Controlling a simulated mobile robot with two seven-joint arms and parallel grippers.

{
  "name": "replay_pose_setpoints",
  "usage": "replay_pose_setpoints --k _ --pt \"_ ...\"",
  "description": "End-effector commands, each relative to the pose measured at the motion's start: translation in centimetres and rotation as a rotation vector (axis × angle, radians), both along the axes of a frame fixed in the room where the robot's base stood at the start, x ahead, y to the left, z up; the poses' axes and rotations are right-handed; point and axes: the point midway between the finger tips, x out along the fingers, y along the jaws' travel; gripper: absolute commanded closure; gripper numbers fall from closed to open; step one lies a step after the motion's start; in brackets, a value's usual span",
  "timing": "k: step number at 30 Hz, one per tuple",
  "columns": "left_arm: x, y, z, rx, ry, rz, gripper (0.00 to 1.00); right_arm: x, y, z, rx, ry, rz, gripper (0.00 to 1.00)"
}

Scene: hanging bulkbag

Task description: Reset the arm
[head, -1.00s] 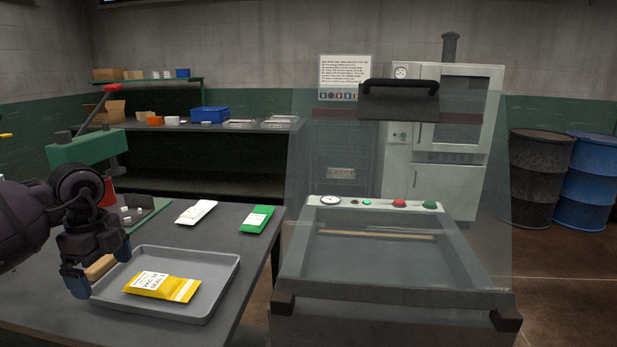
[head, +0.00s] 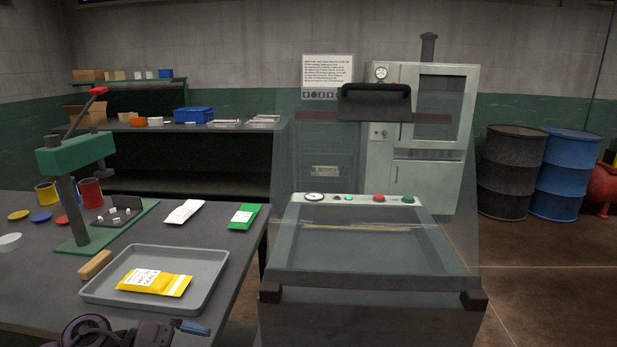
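My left gripper (head: 182,329) shows at the bottom edge of the head view, in front of the table and below the grey tray (head: 215,277). Only part of it shows, with one blue fingertip, and I cannot tell how far its fingers are apart. My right arm and gripper are not in view. A yellow packet (head: 155,281) with a white label lies in the tray. A tan wooden-looking block (head: 95,265) sits at the tray's left rim, apart from my gripper.
A green lever press (head: 78,155) stands on the table (head: 40,285), with several coloured cans and lids at left. A white packet (head: 184,212) and a green packet (head: 244,216) lie behind the tray. A clear-lidded machine (head: 370,250) stands at right. Drums (head: 512,175) stand far right.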

Motion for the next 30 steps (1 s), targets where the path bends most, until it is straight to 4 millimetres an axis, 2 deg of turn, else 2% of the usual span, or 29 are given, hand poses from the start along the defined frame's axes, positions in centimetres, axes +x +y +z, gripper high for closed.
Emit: replay_pose_setpoints --k 3,6,9,13,17,21,27,30 --pt "-1.4 -1.6 0.0 -0.228 -0.042 0.142 0.00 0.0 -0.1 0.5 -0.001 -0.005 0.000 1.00" --pt "-2.1 -1.7 -0.2 -0.378 -0.068 0.309 0.00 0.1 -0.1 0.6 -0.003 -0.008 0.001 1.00" --pt "-2.6 -1.0 -0.9 -0.483 -0.078 0.509 0.00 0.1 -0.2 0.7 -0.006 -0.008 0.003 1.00" --pt "-3.7 1.0 -2.9 -0.546 -0.052 0.795 0.00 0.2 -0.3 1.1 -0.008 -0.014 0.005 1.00" --pt "-5.8 3.5 -6.2 -0.526 0.021 1.083 0.00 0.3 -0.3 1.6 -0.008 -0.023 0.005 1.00" --pt "-9.7 5.8 -10.6 -0.424 0.156 1.362 0.00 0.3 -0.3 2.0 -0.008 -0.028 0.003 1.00" --pt "-16.5 7.3 -16.1 -0.229 0.392 1.600 0.00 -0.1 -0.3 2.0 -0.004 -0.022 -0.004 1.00" --pt "-18.9 7.4 -17.6 -0.161 0.477 1.646 0.00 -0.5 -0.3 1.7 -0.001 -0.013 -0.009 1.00"
